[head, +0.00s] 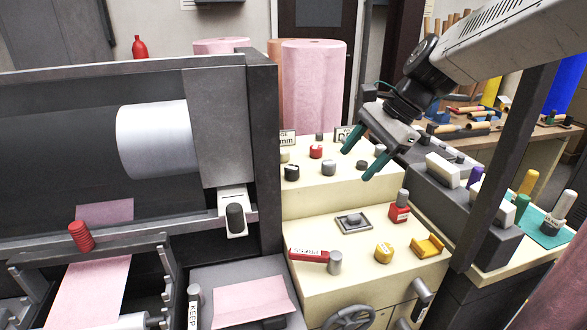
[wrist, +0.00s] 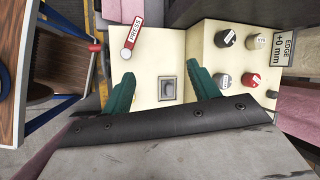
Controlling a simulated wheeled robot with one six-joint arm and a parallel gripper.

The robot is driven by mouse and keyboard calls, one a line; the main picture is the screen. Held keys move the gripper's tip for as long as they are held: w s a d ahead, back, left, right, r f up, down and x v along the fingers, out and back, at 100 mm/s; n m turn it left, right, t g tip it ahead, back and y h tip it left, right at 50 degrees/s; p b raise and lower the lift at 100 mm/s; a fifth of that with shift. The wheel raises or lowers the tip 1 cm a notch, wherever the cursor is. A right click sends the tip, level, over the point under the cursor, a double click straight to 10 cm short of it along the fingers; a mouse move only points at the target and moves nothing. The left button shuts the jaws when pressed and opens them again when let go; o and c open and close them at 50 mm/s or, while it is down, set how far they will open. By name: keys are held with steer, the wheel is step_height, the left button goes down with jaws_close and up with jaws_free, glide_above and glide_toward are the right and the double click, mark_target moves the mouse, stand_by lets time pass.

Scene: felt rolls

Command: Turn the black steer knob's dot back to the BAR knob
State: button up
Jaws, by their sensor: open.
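A black knob (head: 291,172) stands at the front left of the cream upper panel (head: 300,200). It also shows in the wrist view (wrist: 228,38), with a light mark on its top. I cannot read which knob is labelled steer or BAR. Close by are a cream knob (head: 284,156), a red knob (head: 316,151) and a grey knob (head: 328,168). My gripper (head: 357,164) is open and empty, above the right part of the console. In the wrist view its teal fingers (wrist: 160,78) are apart, touching no knob.
A dark post (head: 510,160) rises at the right.

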mark_target(294, 167)
steer(key=w+a+f+m+y, duration=0.1)
steer(key=w+a+f+m, duration=0.1)
steer(key=w, duration=0.3)
steer(key=w+a+f+m+y, duration=0.1)
steer(key=w+a+f+m, duration=0.2)
steer(key=w, duration=0.3)
steer(key=w+a+f+m, duration=0.2)
steer(key=w+a, duration=0.1)
steer(key=w, duration=0.2)
steer(key=shift+w+a+f+m+y, duration=0.15)
steer(key=shift+a+f+m+y, duration=0.1)
steer(key=shift+m+y, duration=0.15)
steer(key=shift+w+a+f, duration=0.3)
steer(key=shift+a+f, duration=0.15)
steer(key=shift+a, duration=0.05)
steer(key=x, duration=0.6)
steer(key=shift+w+a+f, duration=0.15)
steer(key=shift+a+f, duration=0.1)
steer(key=shift+a, duration=0.05)
steer(key=c, duration=1)
